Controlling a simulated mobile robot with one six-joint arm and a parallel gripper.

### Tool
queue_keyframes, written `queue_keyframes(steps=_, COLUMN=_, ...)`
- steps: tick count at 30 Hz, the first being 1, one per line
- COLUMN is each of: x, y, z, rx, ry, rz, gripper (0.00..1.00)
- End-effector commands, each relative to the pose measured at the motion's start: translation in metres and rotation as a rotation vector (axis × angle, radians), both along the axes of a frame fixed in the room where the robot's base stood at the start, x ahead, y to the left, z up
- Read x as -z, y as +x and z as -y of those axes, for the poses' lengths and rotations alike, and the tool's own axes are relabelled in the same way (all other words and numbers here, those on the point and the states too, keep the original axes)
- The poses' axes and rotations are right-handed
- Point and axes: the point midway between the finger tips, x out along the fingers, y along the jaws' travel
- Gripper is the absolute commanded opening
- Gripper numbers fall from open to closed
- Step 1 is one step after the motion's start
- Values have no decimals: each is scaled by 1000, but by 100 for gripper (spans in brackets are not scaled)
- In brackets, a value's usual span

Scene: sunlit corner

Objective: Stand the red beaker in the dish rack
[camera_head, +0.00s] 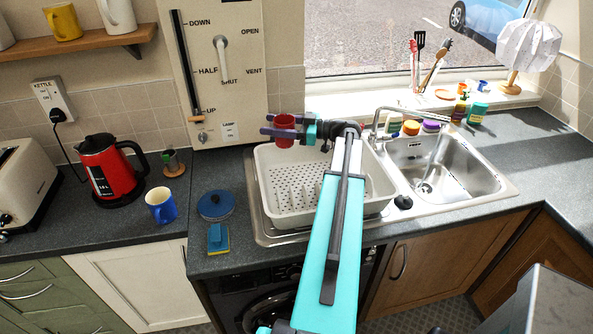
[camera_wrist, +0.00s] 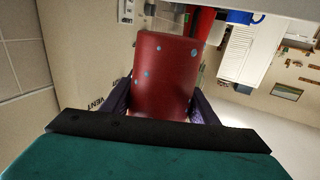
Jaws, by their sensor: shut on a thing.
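The red beaker (camera_head: 284,131) is held between the purple fingers of my gripper (camera_head: 283,132), above the back left part of the dish rack. In the wrist view the beaker (camera_wrist: 165,75) is dark red with small blue spots, and my gripper's fingers (camera_wrist: 162,104) close on it from both sides. The dish rack (camera_head: 276,217) is a white basket with slots in its floor, standing on the drainer left of the sink. My arm covers part of its right side. I see nothing standing in the visible part of the rack.
A wall panel (camera_head: 222,110) with levers rises close behind the gripper. The steel sink (camera_head: 440,165) and tap (camera_head: 377,122) are to the right. A blue mug (camera_head: 161,206), red kettle (camera_head: 112,170), blue round lidded thing (camera_head: 215,205) and sponge (camera_head: 218,238) are on the left.

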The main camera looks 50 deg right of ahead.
Motion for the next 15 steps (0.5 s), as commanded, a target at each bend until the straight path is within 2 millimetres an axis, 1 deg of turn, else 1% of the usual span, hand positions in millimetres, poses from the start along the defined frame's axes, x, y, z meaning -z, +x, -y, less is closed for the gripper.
queue_keyframes(steps=10, x=1, y=3, z=-4, rx=-6, ry=0, rz=0, gripper=32)
queue_keyframes(steps=15, x=10, y=3, z=-4, rx=-6, ry=3, rz=-1, gripper=32)
